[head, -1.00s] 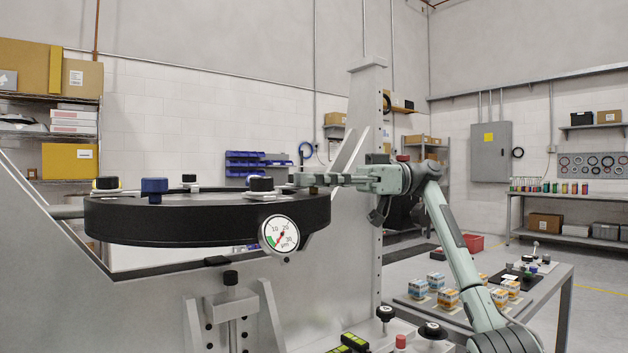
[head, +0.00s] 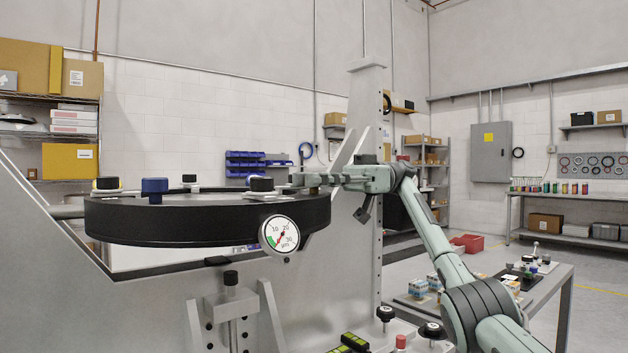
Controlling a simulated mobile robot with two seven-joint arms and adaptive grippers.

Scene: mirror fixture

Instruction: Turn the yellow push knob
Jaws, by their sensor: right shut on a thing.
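A round black mirror ring (head: 200,225) lies level on the grey metal fixture, with several knobs on its rim. A black knob with a yellow band at its base (head: 107,184) stands at the left of the rim. A blue knob (head: 155,188) stands beside it, and a black knob (head: 262,185) is at the front right. My right gripper (head: 303,180) reaches in from the right and is shut on a small knob at the ring's right rim. The fingers mostly hide that knob, so I cannot tell its colour. My left gripper is not in view.
A dial gauge (head: 280,235) hangs on the ring's front. A tall metal upright (head: 368,120) stands behind my right gripper. Black clamp knobs (head: 385,313) stand on the fixture base. A side table (head: 545,285) with small boxes is at the right.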

